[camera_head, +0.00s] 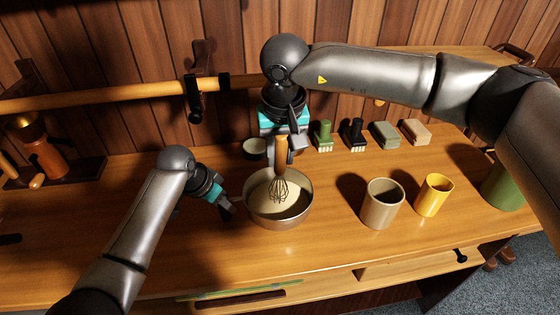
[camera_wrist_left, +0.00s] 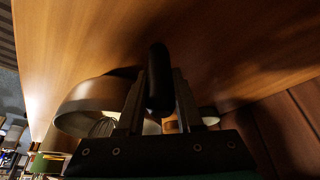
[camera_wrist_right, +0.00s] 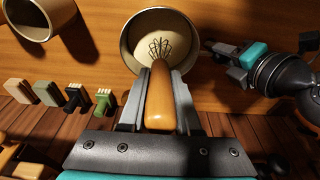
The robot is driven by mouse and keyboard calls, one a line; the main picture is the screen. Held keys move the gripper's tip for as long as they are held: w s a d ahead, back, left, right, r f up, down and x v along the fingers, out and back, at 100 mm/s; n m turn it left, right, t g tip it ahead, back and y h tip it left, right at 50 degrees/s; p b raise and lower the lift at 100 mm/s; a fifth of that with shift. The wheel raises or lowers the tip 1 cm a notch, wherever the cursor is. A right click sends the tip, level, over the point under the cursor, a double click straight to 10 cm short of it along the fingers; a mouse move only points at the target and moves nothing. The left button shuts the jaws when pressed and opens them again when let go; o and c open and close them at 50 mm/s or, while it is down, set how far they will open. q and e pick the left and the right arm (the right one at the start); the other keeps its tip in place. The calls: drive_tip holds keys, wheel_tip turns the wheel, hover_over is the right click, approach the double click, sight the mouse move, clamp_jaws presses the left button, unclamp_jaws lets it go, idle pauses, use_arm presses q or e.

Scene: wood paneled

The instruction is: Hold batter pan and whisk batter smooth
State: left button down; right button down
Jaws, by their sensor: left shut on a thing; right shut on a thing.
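The batter pan (camera_head: 283,224) stands on the wooden table with pale batter in it; its side also shows in the left wrist view (camera_wrist_left: 85,105). My left gripper (camera_head: 228,207) is at the left of the pan, shut on the pan's dark handle (camera_wrist_left: 158,80). The whisk (camera_head: 281,150) has an orange-brown wooden handle and a wire head. My right gripper (camera_head: 290,150) is above the pan's far side, shut on the whisk handle (camera_wrist_right: 160,95). The whisk's wires (camera_wrist_right: 160,48) are inside the pan. Whether their tips touch the bottom is hidden.
A beige cup (camera_head: 382,205) and a yellow cup (camera_head: 433,195) stand right of the pan. Several brushes and blocks line the back, including a green brush (camera_head: 323,136). A small dark round container (camera_head: 254,148) stands behind the pan. The table's front is mostly clear.

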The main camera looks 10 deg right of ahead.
drive_tip(key=shift+s+r, duration=0.25)
drive_tip(key=shift+r, duration=0.95)
drive_tip(key=shift+s+r, duration=0.2)
drive_tip(key=shift+r, duration=1.1)
drive_tip(key=shift+r, duration=2.35)
use_arm(q)
drive_tip(key=shift+c, duration=2.4)
unclamp_jaws()
drive_tip(key=v, duration=1.2)
